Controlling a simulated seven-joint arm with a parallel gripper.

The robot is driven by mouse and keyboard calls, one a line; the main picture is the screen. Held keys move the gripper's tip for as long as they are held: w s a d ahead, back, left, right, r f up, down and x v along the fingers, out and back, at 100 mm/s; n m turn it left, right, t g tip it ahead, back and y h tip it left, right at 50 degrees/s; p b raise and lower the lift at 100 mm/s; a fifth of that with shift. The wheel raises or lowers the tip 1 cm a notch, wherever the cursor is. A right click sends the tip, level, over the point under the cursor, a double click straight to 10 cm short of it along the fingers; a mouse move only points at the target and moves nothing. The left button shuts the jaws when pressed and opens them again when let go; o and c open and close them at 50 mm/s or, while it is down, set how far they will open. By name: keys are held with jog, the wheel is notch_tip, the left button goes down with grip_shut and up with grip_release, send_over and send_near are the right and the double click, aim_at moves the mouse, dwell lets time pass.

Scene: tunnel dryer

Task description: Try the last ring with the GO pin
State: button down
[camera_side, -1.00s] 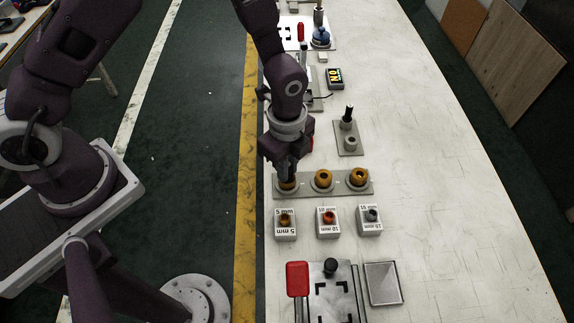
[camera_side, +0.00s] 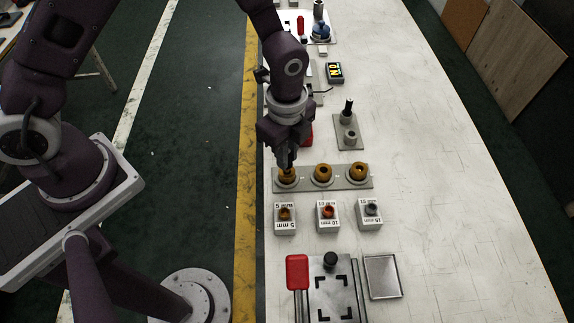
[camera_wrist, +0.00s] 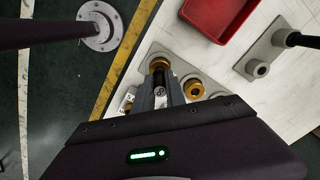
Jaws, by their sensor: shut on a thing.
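Three brass-coloured rings sit in round seats on a grey rail (camera_side: 305,184): a left ring (camera_side: 287,177), a middle ring (camera_side: 323,173) and a right ring (camera_side: 358,171). My gripper (camera_side: 286,162) is over the left ring, shut on a slim dark pin, likely the GO pin (camera_wrist: 160,91), mostly hidden by the fingers. In the wrist view the fingers point at one ring (camera_wrist: 160,64), with another ring (camera_wrist: 194,90) beside it. I cannot tell whether the pin's tip is inside the left ring. The pin stand (camera_side: 339,144) holds one black-handled pin (camera_side: 348,108) and an empty socket (camera_side: 351,137).
Blocks marked 5 mm (camera_side: 285,222), 10 mm (camera_side: 328,219) and 15 mm (camera_side: 370,217) stand in front of the rail. A red tray (camera_wrist: 212,18) lies behind it. A red-handled fixture (camera_side: 297,272) and a shallow metal tray (camera_side: 383,278) are nearer. The right side of the table is clear.

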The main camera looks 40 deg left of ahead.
jog(key=shift+r, duration=1.45)
